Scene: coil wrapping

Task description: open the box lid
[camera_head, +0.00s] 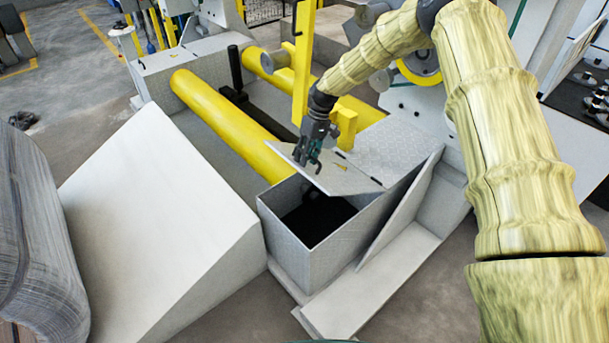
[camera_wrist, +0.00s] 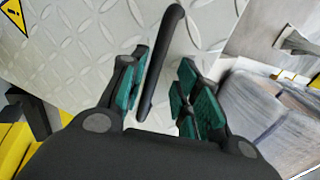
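The box (camera_head: 330,255) is a grey metal box with its top partly uncovered, and its dark inside shows. Its lid (camera_head: 345,181) is a grey plate, raised and tilted up over the back part of the opening. My gripper (camera_head: 314,160) is at the lid's raised edge. In the wrist view, a black bar handle (camera_wrist: 165,55) stands on the diamond-plate lid (camera_wrist: 85,45). The handle lies between the green pads of my gripper (camera_wrist: 162,82), close to the left pad, with a gap to the right pad. I cannot tell whether the left pad touches it.
Yellow rollers (camera_head: 225,115) lie behind the box, and a yellow post (camera_head: 303,65) rises near my gripper. A white sloped block (camera_head: 155,225) stands to the left. A grey panel (camera_head: 400,215) leans along the box's right side. A metal coil (camera_head: 35,235) is at far left.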

